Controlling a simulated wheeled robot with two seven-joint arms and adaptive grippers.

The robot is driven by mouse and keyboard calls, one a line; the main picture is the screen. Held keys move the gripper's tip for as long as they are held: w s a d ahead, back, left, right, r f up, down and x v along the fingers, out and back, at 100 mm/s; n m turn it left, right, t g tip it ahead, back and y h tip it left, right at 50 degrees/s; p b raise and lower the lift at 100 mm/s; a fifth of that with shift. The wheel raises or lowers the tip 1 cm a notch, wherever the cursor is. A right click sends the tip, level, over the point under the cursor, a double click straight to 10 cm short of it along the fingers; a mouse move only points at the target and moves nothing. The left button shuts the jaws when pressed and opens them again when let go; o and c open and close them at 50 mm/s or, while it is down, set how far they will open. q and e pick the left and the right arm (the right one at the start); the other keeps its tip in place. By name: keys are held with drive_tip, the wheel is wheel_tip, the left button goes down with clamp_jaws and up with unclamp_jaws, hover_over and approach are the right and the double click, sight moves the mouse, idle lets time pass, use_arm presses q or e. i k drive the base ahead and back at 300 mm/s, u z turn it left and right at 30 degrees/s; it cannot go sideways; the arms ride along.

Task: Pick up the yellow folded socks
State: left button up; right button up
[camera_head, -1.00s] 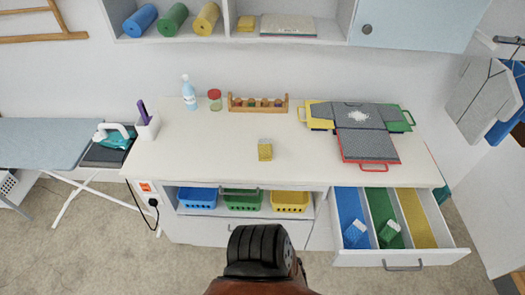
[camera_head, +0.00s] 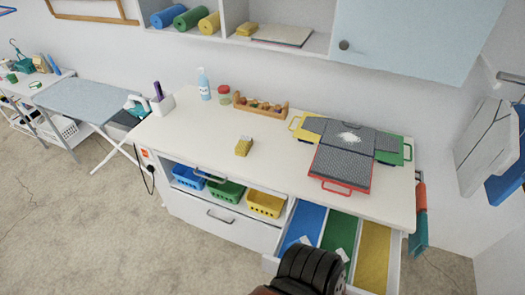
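The yellow folded socks (camera_head: 243,147) lie as a small bundle with a paler top on the white worktop (camera_head: 200,140), near its middle and towards the front edge. Nothing touches them. An open drawer (camera_head: 392,275) below the worktop at the right has blue, green and yellow compartments. A pale bundle shows in part in the blue compartment and another in the green one. The visible part of the yellow compartment (camera_head: 374,255) looks empty.
A grey folding board (camera_head: 340,165) lies right of the socks. A wooden rack (camera_head: 260,107), a jar (camera_head: 224,96) and a blue bottle (camera_head: 204,84) stand behind. Blue, green and yellow baskets (camera_head: 265,203) sit under the worktop. An ironing board (camera_head: 90,98) stands at the left.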

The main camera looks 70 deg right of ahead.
sight(242, 149)
drive_tip(key=z, duration=1.15)
